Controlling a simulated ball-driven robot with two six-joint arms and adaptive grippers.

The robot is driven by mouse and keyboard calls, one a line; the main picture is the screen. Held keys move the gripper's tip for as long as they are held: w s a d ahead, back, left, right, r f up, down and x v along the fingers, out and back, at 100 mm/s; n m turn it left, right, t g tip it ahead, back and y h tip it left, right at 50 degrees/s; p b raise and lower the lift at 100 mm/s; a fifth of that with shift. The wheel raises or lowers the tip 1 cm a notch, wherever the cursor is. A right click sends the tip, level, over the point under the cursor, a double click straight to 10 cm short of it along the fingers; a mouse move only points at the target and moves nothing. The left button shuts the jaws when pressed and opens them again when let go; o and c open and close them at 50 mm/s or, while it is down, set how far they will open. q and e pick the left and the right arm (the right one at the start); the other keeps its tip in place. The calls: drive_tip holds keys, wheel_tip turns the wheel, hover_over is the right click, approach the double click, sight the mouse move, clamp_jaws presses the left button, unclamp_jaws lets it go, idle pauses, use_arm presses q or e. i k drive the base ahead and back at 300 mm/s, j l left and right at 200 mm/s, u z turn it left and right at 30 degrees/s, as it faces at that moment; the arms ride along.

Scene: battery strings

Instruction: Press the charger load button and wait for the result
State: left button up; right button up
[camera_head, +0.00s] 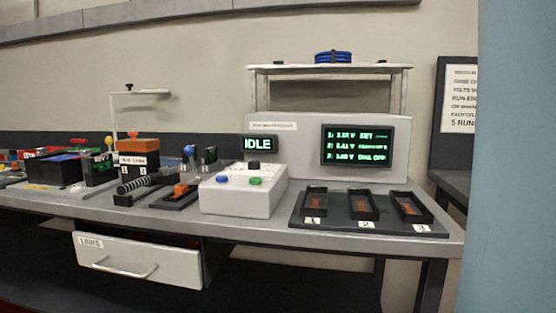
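A white control box (243,194) sits on the grey bench. Its sloped top has a blue button (222,179), a green button (256,181) and a black knob or button (254,165); their labels are too small to read, so I cannot tell which is the load button. A small display (258,143) behind it reads IDLE. A larger screen (357,146) to the right shows three numbered lines of green text, only partly legible. A black tray (386,225) in front of it has three slots numbered 1 to 3. Neither of my grippers is in view.
A partly open drawer (140,258) juts out below the bench (330,238). Left of the box are an orange-topped device (138,146), black holders and several small coloured parts. A shelf (290,69) carries a blue coil (333,57). A blue surface (515,160) fills the right edge.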

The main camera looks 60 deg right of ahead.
sight(221, 178)
drive_tip(key=z, duration=2.2)
